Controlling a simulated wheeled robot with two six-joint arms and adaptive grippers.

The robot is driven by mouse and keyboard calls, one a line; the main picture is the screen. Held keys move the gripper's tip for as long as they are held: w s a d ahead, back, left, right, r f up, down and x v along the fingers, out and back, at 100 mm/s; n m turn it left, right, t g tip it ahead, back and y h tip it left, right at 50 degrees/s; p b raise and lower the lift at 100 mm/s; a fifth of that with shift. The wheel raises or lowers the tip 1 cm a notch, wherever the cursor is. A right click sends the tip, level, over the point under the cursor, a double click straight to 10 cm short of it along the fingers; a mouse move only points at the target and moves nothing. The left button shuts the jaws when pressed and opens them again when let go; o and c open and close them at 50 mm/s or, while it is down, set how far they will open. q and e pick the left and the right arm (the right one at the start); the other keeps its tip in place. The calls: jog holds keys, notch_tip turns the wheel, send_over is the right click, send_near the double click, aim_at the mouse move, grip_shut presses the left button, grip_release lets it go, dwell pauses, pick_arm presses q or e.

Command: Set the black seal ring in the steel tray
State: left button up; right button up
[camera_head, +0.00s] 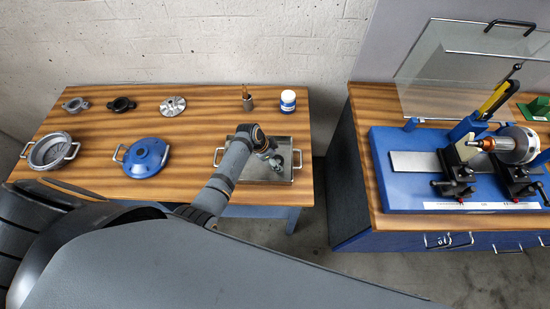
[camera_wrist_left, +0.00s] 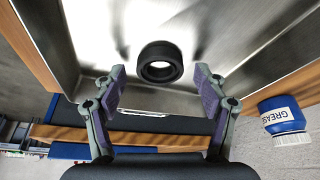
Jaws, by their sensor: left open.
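The steel tray (camera_head: 230,164) stands at the right of the wooden table, and its bright floor and walls fill much of the left wrist view (camera_wrist_left: 90,45). The black seal ring (camera_wrist_left: 160,74) shows in the left wrist view inside the tray's outline; whether it rests fully on the floor is hard to tell. In the head view I cannot make the ring out clearly near my gripper. My left gripper (camera_head: 282,162) is over the tray, open, with its fingertips (camera_wrist_left: 160,90) apart on either side of the ring, not touching it. My right gripper is not in view.
A blue cover (camera_head: 145,157), a grey housing (camera_head: 48,152) and several small parts lie left. A blue balancing machine (camera_head: 410,190) stands on the right bench.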

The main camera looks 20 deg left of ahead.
pick_arm(q)
jog(key=shift+r, duration=0.2)
jog(key=v, duration=1.1)
jog(key=shift+r+b, duration=0.3)
jog(key=shift+r, duration=0.1)
jog(key=shift+a, duration=0.1)
